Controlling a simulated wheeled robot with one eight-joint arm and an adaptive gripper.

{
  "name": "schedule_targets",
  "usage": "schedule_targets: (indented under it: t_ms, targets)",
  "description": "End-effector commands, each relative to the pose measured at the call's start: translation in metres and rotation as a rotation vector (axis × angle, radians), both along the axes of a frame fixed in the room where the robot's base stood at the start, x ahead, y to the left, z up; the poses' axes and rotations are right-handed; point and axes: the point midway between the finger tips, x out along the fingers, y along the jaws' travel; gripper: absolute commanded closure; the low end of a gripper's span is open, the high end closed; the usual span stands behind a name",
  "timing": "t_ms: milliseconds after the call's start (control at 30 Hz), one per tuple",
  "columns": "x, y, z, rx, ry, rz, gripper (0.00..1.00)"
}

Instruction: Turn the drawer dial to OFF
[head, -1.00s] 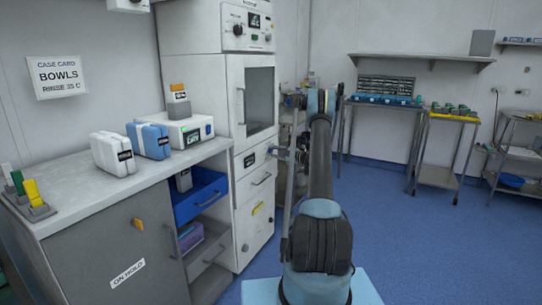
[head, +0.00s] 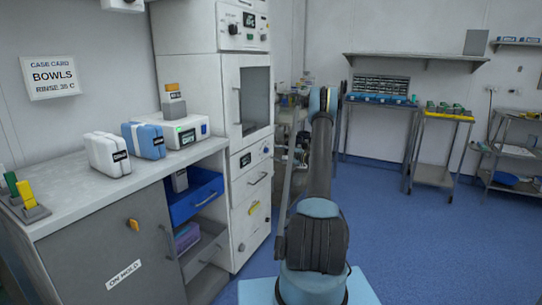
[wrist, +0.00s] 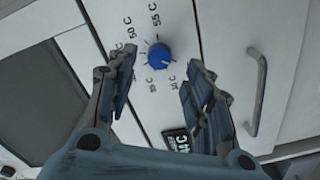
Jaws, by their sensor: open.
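The blue round dial (wrist: 160,56) is on a white drawer front, ringed by temperature marks such as 50 C and 55 C. I see no OFF mark, and its pointer setting is too small to read. A dark display (wrist: 176,142) with pale digits is below it in the wrist view. In the head view the dial (head: 266,150) is small, on the white cabinet right of the display (head: 245,160). My gripper (wrist: 155,90) is open and empty, its fingers on either side below the dial, apart from it. My gripper (head: 292,157) is right of the cabinet front in the head view.
A bar handle (wrist: 256,92) is right of the dial in the wrist view. The blue floor (head: 420,240) to the right is clear.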

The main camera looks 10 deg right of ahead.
Motion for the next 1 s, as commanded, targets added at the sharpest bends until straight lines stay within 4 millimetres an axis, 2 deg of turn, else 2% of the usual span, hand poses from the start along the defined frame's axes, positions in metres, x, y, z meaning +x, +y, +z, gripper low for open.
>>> schedule_targets:
  t_ms: [200,400,867,1000]
  targets:
    - [-0.023,-0.035,-0.001,0.000,0.000,-0.003,0.53]
    - [-0.036,-0.053,-0.001,0.000,0.000,-0.002,0.53]
    - [-0.041,-0.057,-0.001,-0.001,0.002,0.000,0.53]
    - [-0.043,-0.051,0.007,0.001,0.031,0.005,0.53]
